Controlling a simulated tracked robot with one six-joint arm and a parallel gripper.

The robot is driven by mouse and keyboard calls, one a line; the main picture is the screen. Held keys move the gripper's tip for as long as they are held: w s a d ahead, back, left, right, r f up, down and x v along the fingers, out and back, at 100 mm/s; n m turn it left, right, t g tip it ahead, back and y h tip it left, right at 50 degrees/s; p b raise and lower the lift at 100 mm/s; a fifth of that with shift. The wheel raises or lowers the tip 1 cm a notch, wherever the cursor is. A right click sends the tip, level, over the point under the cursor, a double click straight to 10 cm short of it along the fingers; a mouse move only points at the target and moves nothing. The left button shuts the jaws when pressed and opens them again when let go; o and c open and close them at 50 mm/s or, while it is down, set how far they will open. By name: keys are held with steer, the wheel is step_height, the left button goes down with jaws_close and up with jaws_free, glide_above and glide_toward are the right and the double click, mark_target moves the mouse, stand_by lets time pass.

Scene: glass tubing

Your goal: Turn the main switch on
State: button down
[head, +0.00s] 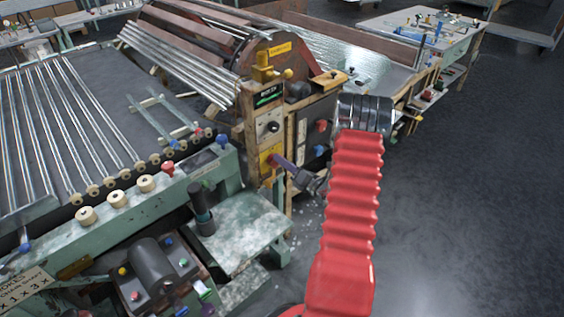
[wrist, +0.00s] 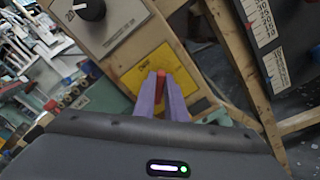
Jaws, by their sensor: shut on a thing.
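The main switch, a small red handle on a yellow plate, is on the front of the wooden control post; its red tip shows between my fingers in the wrist view (wrist: 161,75). The yellow plate (wrist: 135,76) is also seen in the head view (head: 264,156). My gripper (head: 276,161) reaches in from the right, its purple fingers (wrist: 161,93) closed on the red handle at the plate. Most of the handle is hidden by the fingers, and its angle cannot be told.
A black dial (head: 272,127) sits on a pale panel just above the yellow plate. A scaled panel (wrist: 262,35) stands to the right in the wrist view. A green bench with glass tubes (head: 75,130) lies left. The floor (head: 460,200) is clear at right.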

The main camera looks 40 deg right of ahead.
steer(key=m, duration=0.3)
steer(key=f+m, duration=0.1)
steer(key=m, duration=0.4)
steer(key=shift+d+f+m, duration=0.15)
steer(key=shift+d+m, duration=0.25)
steer(key=c, duration=1.8)
jaws_free()
steer(key=shift+a, duration=0.1)
steer(key=shift+s, duration=0.1)
steer(key=s, duration=1.3)
steer(key=shift+s+d, duration=0.2)
steer(key=shift+s, duration=0.1)
